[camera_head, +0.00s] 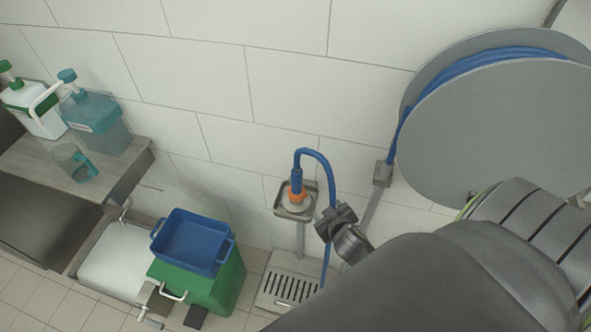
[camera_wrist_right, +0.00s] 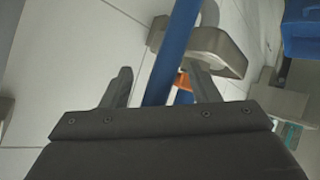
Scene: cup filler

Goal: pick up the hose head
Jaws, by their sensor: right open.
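The hose head (camera_head: 295,199), with an orange collar and a pale base, sits upright in a small square metal holder (camera_head: 281,210) on the wall. A blue hose (camera_head: 316,155) rises from its top, arches over to the right and hangs down. My right gripper (camera_head: 327,222) is just right of the holder, open and apart from the hose head. In the right wrist view the blue hose (camera_wrist_right: 172,55) runs between or behind the open fingers, and the orange collar (camera_wrist_right: 184,82) shows beside the right-hand finger, partly hidden. My left gripper is not in view.
A large grey hose reel (camera_head: 490,130) is on the wall at right. A slotted metal drain stand (camera_head: 290,287) is below the holder. A blue tray (camera_head: 190,242) rests on a green crate (camera_head: 226,288). A shelf (camera_head: 120,168) at left holds bottles (camera_head: 95,120) and a cup (camera_head: 75,162).

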